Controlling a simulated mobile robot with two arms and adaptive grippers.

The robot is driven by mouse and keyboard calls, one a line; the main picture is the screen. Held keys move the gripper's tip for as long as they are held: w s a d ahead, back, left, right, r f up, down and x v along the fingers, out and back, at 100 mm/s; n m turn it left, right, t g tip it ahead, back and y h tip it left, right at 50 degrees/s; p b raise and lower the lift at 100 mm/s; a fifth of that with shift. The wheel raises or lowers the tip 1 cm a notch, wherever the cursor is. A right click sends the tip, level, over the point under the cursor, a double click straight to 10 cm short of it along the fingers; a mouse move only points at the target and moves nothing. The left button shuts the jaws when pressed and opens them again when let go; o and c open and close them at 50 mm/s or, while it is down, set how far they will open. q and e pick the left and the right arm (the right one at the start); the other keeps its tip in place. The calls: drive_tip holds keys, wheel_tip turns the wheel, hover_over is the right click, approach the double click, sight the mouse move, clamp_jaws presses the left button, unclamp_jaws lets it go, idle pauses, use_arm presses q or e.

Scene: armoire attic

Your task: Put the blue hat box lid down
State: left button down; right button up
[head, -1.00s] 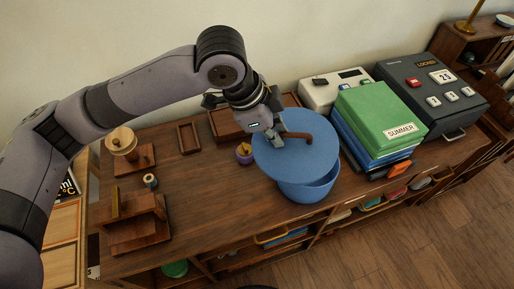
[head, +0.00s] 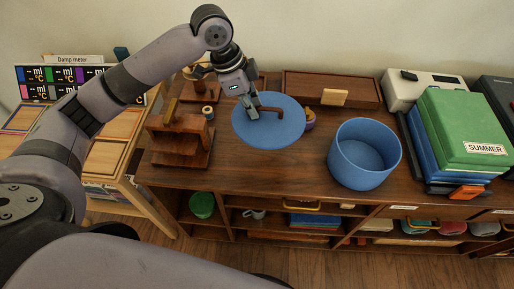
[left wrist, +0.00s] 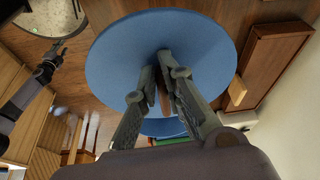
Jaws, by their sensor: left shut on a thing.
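The blue hat box lid (head: 262,132) is a flat round disc with a brown handle (head: 268,108). My left gripper (head: 252,113) is shut on this handle from above. The lid is over the wooden top, left of the open blue hat box (head: 365,165) and apart from it. I cannot tell whether it touches the top. In the left wrist view the lid (left wrist: 115,55) fills the middle, with the gripper fingers (left wrist: 168,85) around the handle. My right gripper (left wrist: 56,55) shows small at the left of that view; its jaws are too small to judge.
A wooden stand (head: 180,140) is close on the left, with a spool (head: 208,112). A long wooden box (head: 325,88) is behind. Green and blue boxes (head: 465,130) stand right. Bare wood lies before the lid.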

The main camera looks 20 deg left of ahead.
sight(237, 117)
use_arm(q)
wheel_tip(237, 117, down, 15)
idle(0.4)
drive_tip(key=shift+f, duration=0.1)
drive_tip(key=c, duration=1.7)
unclamp_jaws()
drive_tip(key=v, duration=1.2)
